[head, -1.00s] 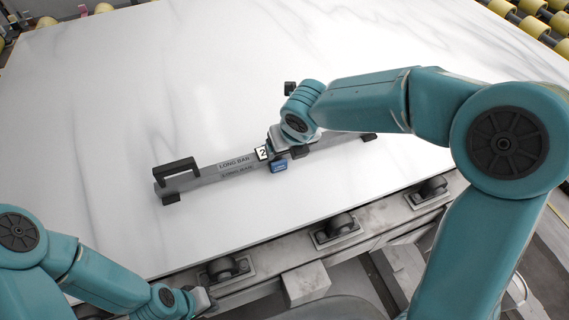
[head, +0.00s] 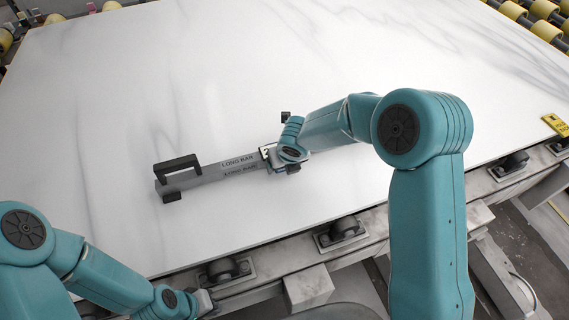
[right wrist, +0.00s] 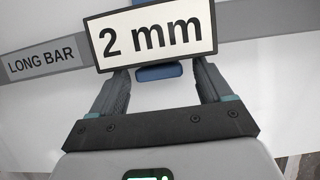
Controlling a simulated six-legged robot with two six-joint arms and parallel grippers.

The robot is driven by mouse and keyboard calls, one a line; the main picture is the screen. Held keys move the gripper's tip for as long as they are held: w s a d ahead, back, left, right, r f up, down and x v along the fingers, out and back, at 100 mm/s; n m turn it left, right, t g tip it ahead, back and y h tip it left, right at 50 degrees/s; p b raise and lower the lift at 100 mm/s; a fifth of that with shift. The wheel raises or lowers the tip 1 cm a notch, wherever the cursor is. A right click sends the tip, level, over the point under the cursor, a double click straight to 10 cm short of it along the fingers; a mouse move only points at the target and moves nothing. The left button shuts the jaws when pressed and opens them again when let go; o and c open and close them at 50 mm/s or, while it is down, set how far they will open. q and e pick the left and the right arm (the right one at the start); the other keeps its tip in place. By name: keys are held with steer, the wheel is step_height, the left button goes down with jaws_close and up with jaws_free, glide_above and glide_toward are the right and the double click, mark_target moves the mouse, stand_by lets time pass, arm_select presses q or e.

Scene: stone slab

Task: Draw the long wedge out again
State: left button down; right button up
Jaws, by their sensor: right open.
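A grey straightedge lettered LONG BAR (head: 222,172) lies on the white slab, with a black handle (head: 177,166) at its left end; its right part is hidden behind my right arm. In the right wrist view a white "2 mm" plate (right wrist: 152,37) stands at the bar, and a blue piece (right wrist: 158,72) shows just below it; I cannot tell if this is the long wedge. My right gripper (right wrist: 160,78) is open, its fingers on both sides of the blue piece, not closed on it. My left gripper (head: 205,300) is low at the slab's front edge, its jaws unclear.
The white slab (head: 90,120) is broad and mostly clear. Rollers (head: 340,230) on a metal frame run along its front edge.

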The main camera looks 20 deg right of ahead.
steer(key=shift+f, duration=0.1)
steer(key=c, duration=1)
steer(key=shift+o, duration=0.2)
steer(key=shift+s+f+b, duration=0.1)
steer(key=shift+s+b, duration=0.2)
steer(key=shift+b, duration=0.1)
steer(key=s+b, duration=0.4)
steer(key=s, duration=0.5)
steer(key=shift+d+b, duration=0.1)
steer(key=shift+b, duration=0.2)
steer(key=o, duration=1)
steer(key=shift+c, duration=0.2)
